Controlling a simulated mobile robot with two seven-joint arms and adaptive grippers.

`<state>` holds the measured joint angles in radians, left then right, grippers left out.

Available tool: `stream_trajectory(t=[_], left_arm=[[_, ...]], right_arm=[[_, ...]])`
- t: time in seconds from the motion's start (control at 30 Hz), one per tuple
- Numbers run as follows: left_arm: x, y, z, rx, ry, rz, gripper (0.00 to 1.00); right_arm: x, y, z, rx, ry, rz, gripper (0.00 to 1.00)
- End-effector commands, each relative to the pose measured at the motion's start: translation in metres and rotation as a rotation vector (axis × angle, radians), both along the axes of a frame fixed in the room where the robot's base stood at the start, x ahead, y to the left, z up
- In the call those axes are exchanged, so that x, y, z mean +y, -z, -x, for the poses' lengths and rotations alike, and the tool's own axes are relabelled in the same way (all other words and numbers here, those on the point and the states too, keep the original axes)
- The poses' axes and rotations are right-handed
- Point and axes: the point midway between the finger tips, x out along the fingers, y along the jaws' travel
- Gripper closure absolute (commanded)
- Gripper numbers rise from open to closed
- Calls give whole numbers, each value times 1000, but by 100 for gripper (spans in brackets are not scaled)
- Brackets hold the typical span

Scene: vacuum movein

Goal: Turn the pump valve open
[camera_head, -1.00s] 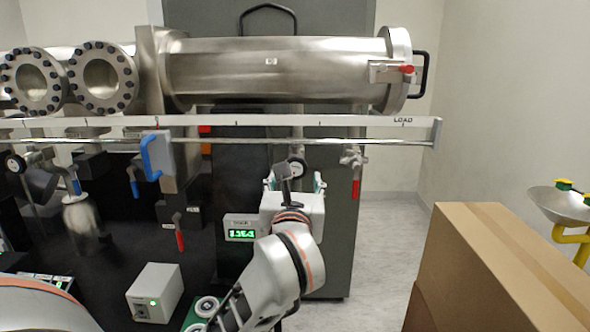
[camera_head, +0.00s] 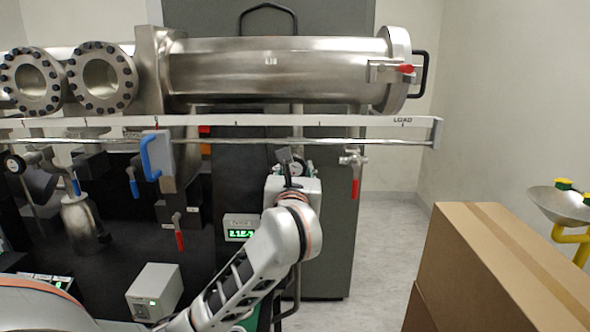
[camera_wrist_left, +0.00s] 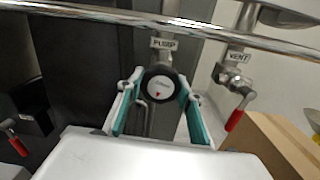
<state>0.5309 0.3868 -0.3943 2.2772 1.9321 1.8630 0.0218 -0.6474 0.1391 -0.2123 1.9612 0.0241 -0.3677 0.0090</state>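The label PUMP (camera_wrist_left: 164,43) shows in the left wrist view on a pipe fitting under the rail. Just below it is a round dial gauge (camera_wrist_left: 160,87) with a white face, which also shows in the head view (camera_head: 298,168). A thin bent metal piece shows below the dial; I cannot tell whether it is the pump valve's handle. My left gripper (camera_wrist_left: 160,76) is open, its teal-padded fingers to either side of the dial in the picture. In the head view, its white housing (camera_head: 292,187) hides what is behind it. My right gripper is out of view.
The VENT valve (camera_wrist_left: 238,90) with its red handle hangs close right of the left gripper. A horizontal rail (camera_head: 230,141) runs above. A digital readout (camera_head: 240,229) sits left of my arm. Cardboard boxes (camera_head: 490,265) stand at right, with open floor between.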

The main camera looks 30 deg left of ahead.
Motion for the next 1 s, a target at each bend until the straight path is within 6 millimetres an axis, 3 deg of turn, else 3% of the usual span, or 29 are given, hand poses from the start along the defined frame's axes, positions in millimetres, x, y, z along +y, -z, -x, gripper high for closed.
stream_trajectory(t=[0.17,0.5,0.8,0.83,0.9,1.0], left_arm=[[0,1,0,-18,0,29,86],[-1,1,0,-140,0,225,86],[-1,-1,0,-146,0,235,85],[-1,-1,0,-146,0,235,62],[-1,-1,0,-146,0,235,46],[-1,-1,0,-146,0,234,46]], right_arm=[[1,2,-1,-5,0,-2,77],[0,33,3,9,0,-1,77],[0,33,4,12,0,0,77],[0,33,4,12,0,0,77],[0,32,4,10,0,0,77],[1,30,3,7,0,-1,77]])
